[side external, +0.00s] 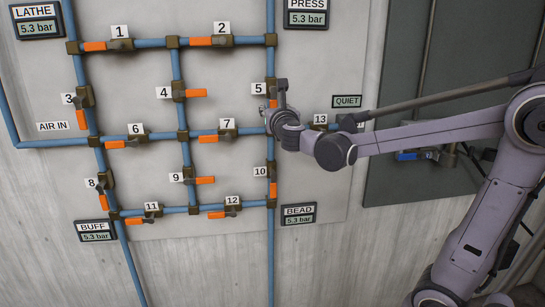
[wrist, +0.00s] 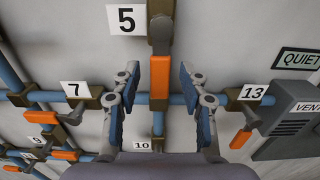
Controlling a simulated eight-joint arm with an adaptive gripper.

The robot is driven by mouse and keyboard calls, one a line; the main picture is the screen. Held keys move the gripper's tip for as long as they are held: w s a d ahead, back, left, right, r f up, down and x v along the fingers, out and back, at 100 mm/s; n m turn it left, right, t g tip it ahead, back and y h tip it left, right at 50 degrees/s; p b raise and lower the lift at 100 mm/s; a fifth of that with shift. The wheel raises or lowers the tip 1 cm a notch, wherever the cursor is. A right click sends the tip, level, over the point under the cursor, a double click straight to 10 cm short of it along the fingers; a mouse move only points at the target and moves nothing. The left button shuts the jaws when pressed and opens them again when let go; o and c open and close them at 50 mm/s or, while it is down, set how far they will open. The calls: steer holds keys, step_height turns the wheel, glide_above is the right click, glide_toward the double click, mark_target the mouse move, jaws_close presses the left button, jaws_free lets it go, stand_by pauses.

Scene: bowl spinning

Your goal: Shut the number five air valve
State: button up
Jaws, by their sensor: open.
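The number five valve (wrist: 161,32) is at the top middle of the wrist view, beside its "5" label (wrist: 126,18). Its orange handle (wrist: 158,76) points down, in line with the vertical blue pipe. In the side view the "5" label (side external: 258,89) shows, and the valve is partly hidden by my gripper (side external: 280,102). In the wrist view my gripper (wrist: 158,78) is open, one finger left and one right of the orange handle, with gaps on both sides. How deep the fingers reach around the handle I cannot tell.
Valve 7 (wrist: 74,108) is left of my gripper and valve 13 (wrist: 245,103) right, with an orange handle below it. A grey vent box (wrist: 290,133) is farther right. Valve 10's handle (side external: 273,190) hangs below. Valves 4 (side external: 195,93) and 9 (side external: 204,180) have handles across their pipes.

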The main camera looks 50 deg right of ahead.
steer(key=shift+x, duration=0.9)
jaws_close()
